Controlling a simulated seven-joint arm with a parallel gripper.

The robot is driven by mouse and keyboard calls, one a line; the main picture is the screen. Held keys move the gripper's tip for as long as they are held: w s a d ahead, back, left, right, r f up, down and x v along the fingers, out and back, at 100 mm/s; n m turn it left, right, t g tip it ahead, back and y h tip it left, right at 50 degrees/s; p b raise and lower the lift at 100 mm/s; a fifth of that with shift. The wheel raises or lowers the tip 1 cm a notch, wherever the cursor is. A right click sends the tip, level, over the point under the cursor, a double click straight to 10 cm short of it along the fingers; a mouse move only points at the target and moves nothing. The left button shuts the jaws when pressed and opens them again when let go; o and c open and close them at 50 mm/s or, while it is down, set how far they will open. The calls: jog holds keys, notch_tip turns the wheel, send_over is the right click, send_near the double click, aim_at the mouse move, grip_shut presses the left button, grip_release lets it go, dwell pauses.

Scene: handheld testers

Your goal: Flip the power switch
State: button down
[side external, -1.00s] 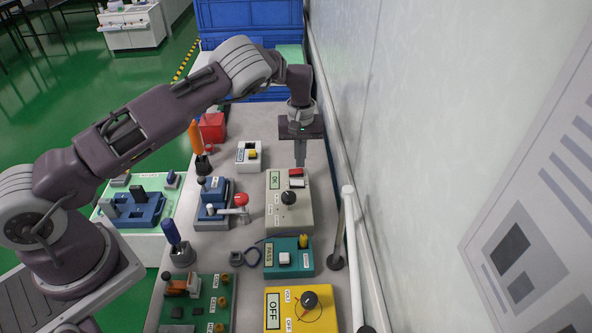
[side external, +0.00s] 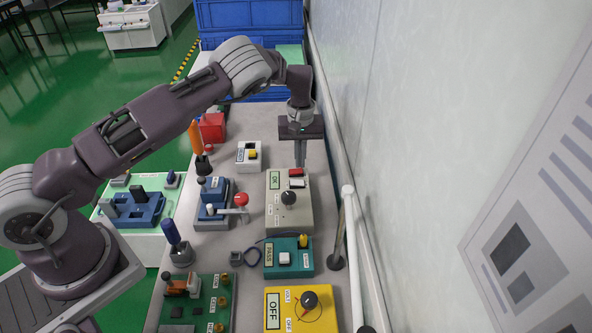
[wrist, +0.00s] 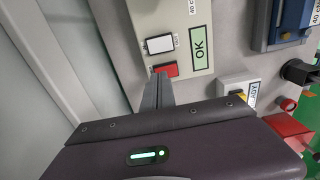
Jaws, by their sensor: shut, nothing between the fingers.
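A beige tester box (side external: 274,218) stands on the bench below my gripper, with a display reading OK (side external: 275,181), a white button, a black knob (side external: 288,199) and a red switch or button (side external: 296,171). The wrist view also shows the red part (wrist: 172,69) beside the white button (wrist: 159,45). My gripper (side external: 300,164) points down with its fingers together and empty. In the wrist view the fingertips (wrist: 161,76) are right at the edge of the red part and cover some of it. I cannot tell whether they touch it.
A teal PASS tester (side external: 271,270) and a yellow OFF tester (side external: 275,290) stand nearer the camera. A small white box (side external: 242,163) and a blue lever device (side external: 213,190) are to the left. A white rail and the wall (side external: 390,130) are close on the right.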

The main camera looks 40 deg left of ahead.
jog(key=shift+f, duration=0.85)
dwell(0.3)
jog(key=shift+r, duration=3.5)
jog(key=s+d+r+m+t+h, duration=0.1)
jog(key=s+r, duration=0.5)
jog(key=r, duration=0.2)
jog(key=s+d+r+m+t, duration=0.1)
jog(key=s+d+r, duration=0.1)
jog(key=s+r, duration=0.5)
jog(key=s+d+r+m+t+h, duration=0.1)
jog(key=s+r, duration=0.3)
jog(key=r, duration=0.6)
jog(key=s+d+m+t+y, duration=0.1)
jog(key=s+m, duration=0.5)
jog(key=s, duration=1.6)
jog(key=shift+d+t+y, duration=0.25)
jog(key=shift+t+y, duration=0.25)
jog(key=shift+t, duration=0.3)
